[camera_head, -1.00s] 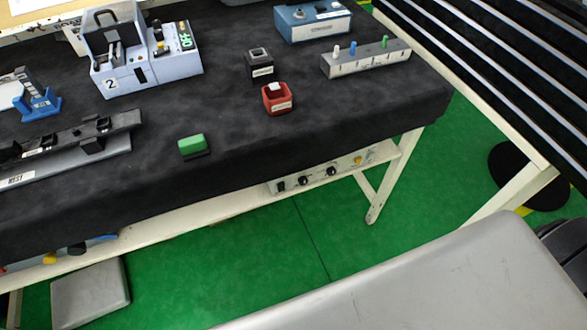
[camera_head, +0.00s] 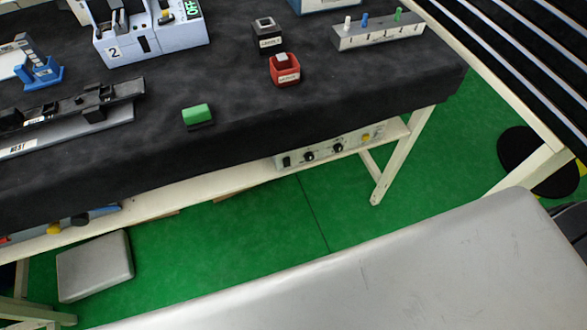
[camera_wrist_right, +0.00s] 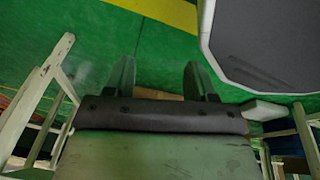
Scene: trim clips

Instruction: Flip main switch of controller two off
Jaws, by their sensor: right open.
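A pale controller box (camera_head: 335,146) sits on the shelf under the black-covered table, its front facing out. It has a black switch (camera_head: 286,161) at its left end, two black knobs and a yellow button. A second controller box (camera_head: 100,211) with red, yellow and black controls shows in part on the shelf at the left. I cannot read a number on either box. My right gripper (camera_wrist_right: 158,75) is open and empty in the right wrist view, above green floor. Neither controller shows clearly there. My left gripper is not in view.
A table leg (camera_head: 400,160) stands right of the pale box. Green floor (camera_head: 270,225) is open before the shelf.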

